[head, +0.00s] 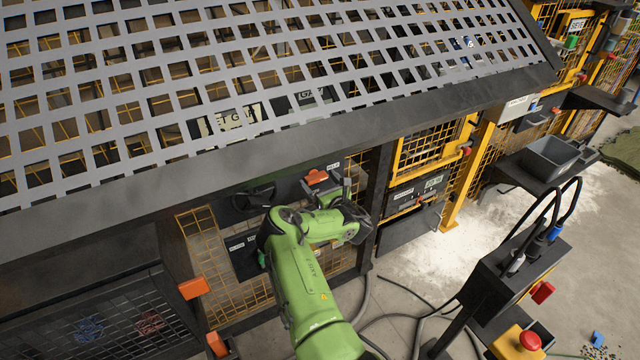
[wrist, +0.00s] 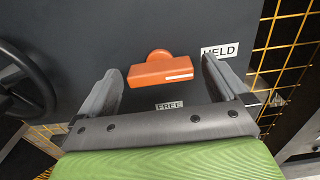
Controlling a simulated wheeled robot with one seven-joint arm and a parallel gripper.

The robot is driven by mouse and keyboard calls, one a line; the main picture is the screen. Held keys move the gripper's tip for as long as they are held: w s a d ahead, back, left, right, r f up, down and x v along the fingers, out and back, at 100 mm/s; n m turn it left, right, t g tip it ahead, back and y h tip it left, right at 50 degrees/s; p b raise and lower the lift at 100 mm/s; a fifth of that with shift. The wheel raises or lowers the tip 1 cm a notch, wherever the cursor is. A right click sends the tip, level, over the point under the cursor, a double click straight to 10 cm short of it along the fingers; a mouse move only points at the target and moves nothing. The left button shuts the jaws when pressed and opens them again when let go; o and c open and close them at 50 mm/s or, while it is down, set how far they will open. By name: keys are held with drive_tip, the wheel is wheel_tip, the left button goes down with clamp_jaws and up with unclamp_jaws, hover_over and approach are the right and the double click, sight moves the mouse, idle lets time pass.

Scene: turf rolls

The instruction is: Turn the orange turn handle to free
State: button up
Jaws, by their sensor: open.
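The orange turn handle (wrist: 160,70) is on a dark panel (wrist: 100,30), with its bar lying close to level and a white stripe on its right end. A HELD label (wrist: 220,50) is to its upper right and a FREE label (wrist: 170,105) is below it. My gripper (wrist: 158,78) is open, with one finger on each side of the handle and gaps between. In the head view the handle (head: 316,177) shows just beyond my gripper (head: 328,186). Whether the fingers reach around it in depth I cannot tell.
A black handwheel (wrist: 22,78) is left of the handle. Yellow mesh (wrist: 290,45) is to the right. A slotted grey roof panel (head: 250,80) hangs over the work area. A post with a red stop button (head: 530,340) stands at the lower right, and cables lie on the floor.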

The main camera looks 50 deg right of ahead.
drive_tip(key=c, duration=1)
drive_tip(key=shift+m, duration=0.4)
drive_tip(key=m+p, duration=0.1)
drive_tip(key=m, duration=0.2)
drive_tip(key=shift+m, duration=0.4)
drive_tip(key=m+p, duration=0.1)
drive_tip(key=m, duration=0.3)
drive_tip(key=shift+s, duration=0.1)
drive_tip(key=m+p, duration=0.2)
drive_tip(key=m, duration=0.3)
drive_tip(key=m+p, duration=0.1)
drive_tip(key=m, duration=0.3)
drive_tip(key=shift+f, duration=0.1)
drive_tip(key=shift+m, duration=0.3)
